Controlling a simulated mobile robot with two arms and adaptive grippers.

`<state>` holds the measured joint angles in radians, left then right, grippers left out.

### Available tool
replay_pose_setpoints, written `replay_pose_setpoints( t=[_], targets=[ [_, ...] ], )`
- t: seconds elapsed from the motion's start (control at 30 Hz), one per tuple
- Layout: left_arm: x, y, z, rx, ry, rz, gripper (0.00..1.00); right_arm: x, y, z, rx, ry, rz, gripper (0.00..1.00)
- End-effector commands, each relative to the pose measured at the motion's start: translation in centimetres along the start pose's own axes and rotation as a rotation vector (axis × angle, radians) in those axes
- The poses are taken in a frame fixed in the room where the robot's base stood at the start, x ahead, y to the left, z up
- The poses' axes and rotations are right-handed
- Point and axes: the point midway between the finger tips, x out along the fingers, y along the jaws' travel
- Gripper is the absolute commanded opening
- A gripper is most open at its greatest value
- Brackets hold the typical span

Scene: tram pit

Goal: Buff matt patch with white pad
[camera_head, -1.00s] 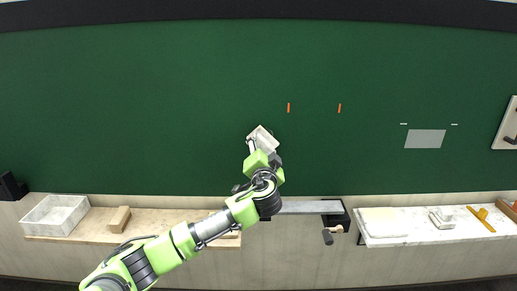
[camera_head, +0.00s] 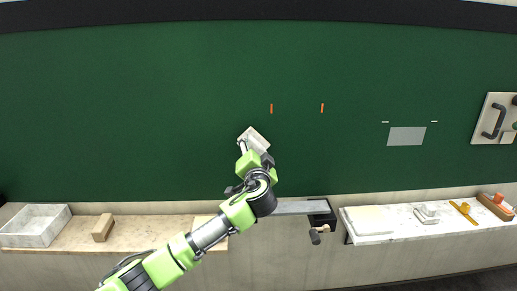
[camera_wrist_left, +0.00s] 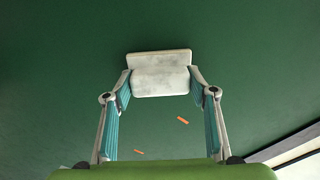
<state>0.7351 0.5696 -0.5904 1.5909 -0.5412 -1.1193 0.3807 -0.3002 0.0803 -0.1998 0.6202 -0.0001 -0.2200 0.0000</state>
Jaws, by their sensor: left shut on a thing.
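My left gripper (camera_head: 247,147) is shut on a white pad (camera_head: 256,139) in front of the dark green panel (camera_head: 150,120). In the left wrist view the white pad (camera_wrist_left: 161,74) sits between the two fingertips, with green panel behind it; I cannot tell whether it touches the panel. A pale grey rectangular patch (camera_head: 406,136) is on the panel to the right, with short white marks above its corners. My right gripper is not in view.
A left shelf holds a white tray (camera_head: 35,226) and a wooden block (camera_head: 103,228). A right shelf holds a pale flat pad (camera_head: 368,219), a grey-white block (camera_head: 427,212) and a yellow tool (camera_head: 462,211). A board with handles (camera_head: 494,118) is at far right.

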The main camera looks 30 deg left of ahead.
Motion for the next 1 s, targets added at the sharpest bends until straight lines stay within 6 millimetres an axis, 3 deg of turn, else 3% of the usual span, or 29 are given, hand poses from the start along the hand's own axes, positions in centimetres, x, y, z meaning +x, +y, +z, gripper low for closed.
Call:
replay_pose_setpoints(
  t=[0.2, 1.0],
  targets=[
    [0.3, -1.6, 1.5, 0.002, -0.005, -0.007, 0.35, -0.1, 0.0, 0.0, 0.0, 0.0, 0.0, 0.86],
    [0.1, -4.7, 4.6, 0.001, -0.006, -0.007, 0.35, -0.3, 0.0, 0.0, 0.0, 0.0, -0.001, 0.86]
  ],
)
